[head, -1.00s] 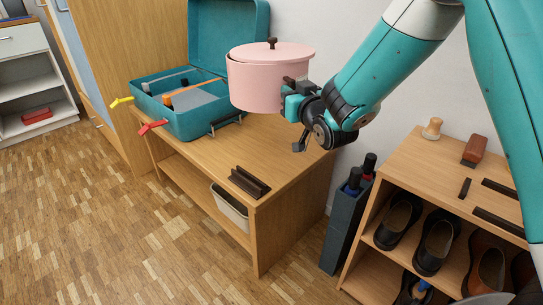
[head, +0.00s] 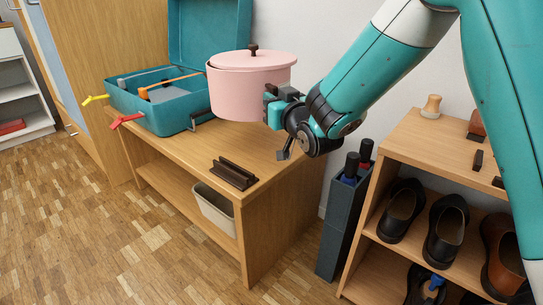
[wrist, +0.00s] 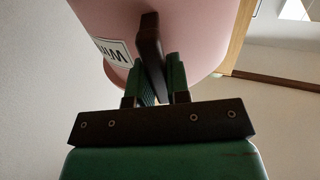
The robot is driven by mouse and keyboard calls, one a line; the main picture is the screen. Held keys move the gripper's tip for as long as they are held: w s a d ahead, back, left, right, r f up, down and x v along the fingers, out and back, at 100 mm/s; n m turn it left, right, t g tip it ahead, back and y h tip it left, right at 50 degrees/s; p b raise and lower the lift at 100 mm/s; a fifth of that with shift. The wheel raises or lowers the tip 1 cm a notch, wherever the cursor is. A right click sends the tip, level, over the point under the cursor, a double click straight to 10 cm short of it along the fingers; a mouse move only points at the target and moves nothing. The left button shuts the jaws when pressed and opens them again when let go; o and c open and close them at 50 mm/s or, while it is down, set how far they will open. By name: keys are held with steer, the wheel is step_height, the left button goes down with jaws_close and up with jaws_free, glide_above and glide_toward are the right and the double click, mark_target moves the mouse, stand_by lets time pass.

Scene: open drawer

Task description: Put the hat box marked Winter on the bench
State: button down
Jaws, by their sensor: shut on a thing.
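The pink round hat box (head: 245,92) has a lid with a dark knob. It also shows in the wrist view (wrist: 195,28), where a white label (wrist: 113,50) with the partial letters "WIN" is visible; the rest is hidden around the curve. My gripper (head: 272,104) is shut on a dark tab on the side of the hat box; the wrist view shows its fingers (wrist: 158,82) on either side of that tab. The hat box is upright in front of the wooden bench (head: 225,150) top in the picture, seemingly held above it. Whether it touches the bench is hard to tell.
An open teal suitcase (head: 165,112) with red and yellow tags stands on the bench's left part. A dark slotted holder (head: 234,174) lies near its front edge. A bin (head: 214,208) sits below. A dark umbrella stand (head: 343,222) and a shoe rack (head: 430,150) are at right.

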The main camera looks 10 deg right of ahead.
step_height(320, 180, down, 13)
steer(key=b, duration=0.6)
steer(key=shift+f+b, duration=0.1)
steer(key=shift+b, duration=0.3)
steer(key=c, duration=1.1)
jaws_free()
steer(key=shift+f, duration=0.1)
